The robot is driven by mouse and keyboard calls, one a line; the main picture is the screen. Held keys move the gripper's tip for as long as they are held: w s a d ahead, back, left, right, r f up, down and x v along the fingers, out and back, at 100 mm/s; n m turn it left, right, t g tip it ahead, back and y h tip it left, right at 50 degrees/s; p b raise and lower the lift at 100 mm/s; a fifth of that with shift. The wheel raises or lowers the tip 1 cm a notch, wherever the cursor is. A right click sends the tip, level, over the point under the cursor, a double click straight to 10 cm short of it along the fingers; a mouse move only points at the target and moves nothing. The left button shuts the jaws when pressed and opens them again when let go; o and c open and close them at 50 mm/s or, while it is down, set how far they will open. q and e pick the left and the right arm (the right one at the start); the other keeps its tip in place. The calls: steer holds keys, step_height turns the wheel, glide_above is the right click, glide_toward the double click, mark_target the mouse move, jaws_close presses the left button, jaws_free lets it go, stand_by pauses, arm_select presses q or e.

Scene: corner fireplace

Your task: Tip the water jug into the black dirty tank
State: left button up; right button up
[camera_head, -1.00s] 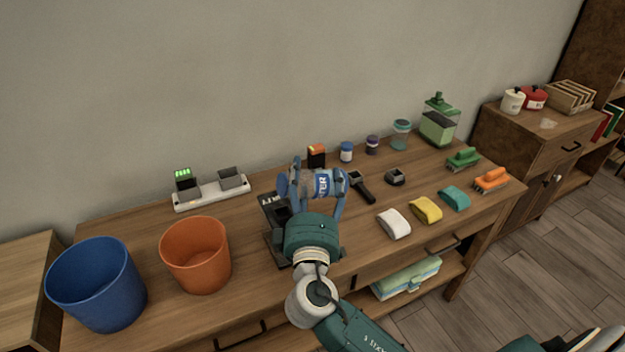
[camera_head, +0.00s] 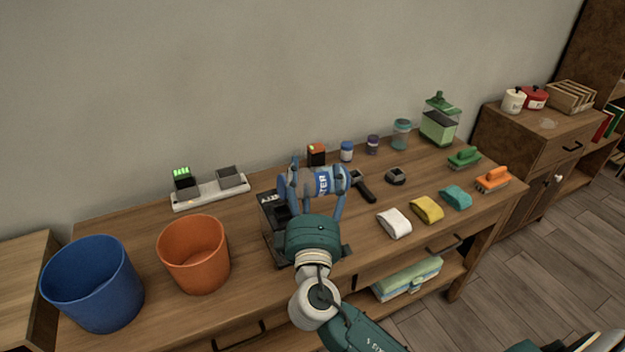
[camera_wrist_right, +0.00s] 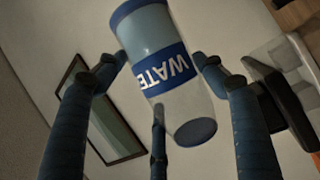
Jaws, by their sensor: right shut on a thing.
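The water jug (camera_head: 325,181) is a clear bottle with a blue "WATER" label and blue ends. My right gripper (camera_head: 316,186) is shut around its middle. The jug lies almost on its side, above the table. In the right wrist view, the jug (camera_wrist_right: 165,75) sits between my gripper's blue fingers. The black dirty tank (camera_head: 268,202) stands on the table under and behind my right gripper, which hides much of it. The jug's left end is above or close to the tank's top; I cannot tell exactly. No water stream shows. My left gripper is out of view.
Blue bucket (camera_head: 92,290) and orange bucket (camera_head: 192,258) stand left. A white charging strip (camera_head: 210,192) is at the back. Rolled cloths (camera_head: 428,209), brushes (camera_head: 493,180), small jars (camera_head: 346,151) and a black handled tool (camera_head: 364,187) occupy the right side.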

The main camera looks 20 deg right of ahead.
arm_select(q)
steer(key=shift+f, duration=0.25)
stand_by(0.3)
arm_select(e)
steer(key=shift+f+n+b, duration=0.15)
steer(key=shift+n+b, duration=0.25)
steer(key=shift+b, duration=0.05)
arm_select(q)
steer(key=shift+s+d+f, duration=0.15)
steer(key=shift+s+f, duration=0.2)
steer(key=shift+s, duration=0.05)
arm_select(e)
steer(key=shift+t, duration=0.3)
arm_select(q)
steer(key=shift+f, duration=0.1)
arm_select(e)
steer(key=shift+f+n, duration=0.1)
steer(key=shift+n, duration=0.2)
arm_select(q)
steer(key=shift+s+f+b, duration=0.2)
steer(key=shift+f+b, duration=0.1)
steer(key=shift+b, duration=0.2)
arm_select(e)
steer(key=shift+s+d, duration=0.1)
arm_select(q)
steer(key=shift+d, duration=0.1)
arm_select(e)
steer(key=shift+n, duration=0.3)
